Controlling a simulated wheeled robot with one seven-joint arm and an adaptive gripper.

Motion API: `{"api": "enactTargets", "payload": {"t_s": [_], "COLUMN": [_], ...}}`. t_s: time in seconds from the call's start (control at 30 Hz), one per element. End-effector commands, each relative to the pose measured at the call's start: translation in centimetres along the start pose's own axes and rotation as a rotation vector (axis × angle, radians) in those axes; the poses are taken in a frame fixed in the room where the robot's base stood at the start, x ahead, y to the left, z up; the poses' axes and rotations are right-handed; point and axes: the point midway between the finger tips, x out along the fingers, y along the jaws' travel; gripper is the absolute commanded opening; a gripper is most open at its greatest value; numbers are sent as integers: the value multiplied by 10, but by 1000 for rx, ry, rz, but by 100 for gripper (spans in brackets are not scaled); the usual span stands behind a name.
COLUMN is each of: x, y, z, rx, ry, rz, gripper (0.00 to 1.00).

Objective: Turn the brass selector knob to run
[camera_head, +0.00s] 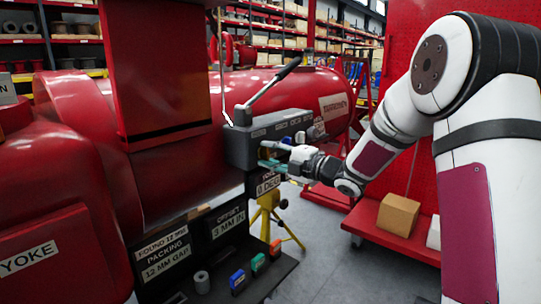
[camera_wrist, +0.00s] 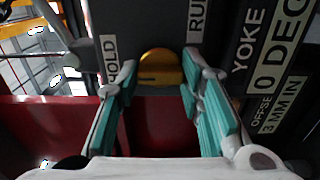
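The brass selector knob (camera_wrist: 160,68) is a rounded gold piece on a dark panel, at the upper middle of the wrist view. A HOLD label (camera_wrist: 109,58) is to its left and a RUN label (camera_wrist: 197,22) to its upper right. My gripper (camera_wrist: 160,72) is open, its teal-padded fingers spread with the knob between their tips. I cannot tell whether the fingers touch the knob. In the head view my gripper (camera_head: 276,158) is at the end of the grey actuator box (camera_head: 245,148), and the knob cannot be made out there.
A lever (camera_head: 272,88) rises from the top of the actuator box. YOKE and 0 DEG labels (camera_wrist: 278,60) are on the panel at right. Red tanks (camera_head: 165,185) stand at left. A yellow stand (camera_head: 270,215) is below. A cardboard box (camera_head: 398,214) rests on a red cart at right.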

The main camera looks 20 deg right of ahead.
Motion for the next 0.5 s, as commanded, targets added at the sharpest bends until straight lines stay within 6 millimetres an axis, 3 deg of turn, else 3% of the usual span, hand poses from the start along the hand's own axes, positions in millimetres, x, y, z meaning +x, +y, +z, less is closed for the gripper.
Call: {"api": "enactTargets", "payload": {"t_s": [0.5], "x": [0], "y": [0], "z": [0], "rx": [114], "ry": [0], "rz": [-2], "gripper": [7]}}
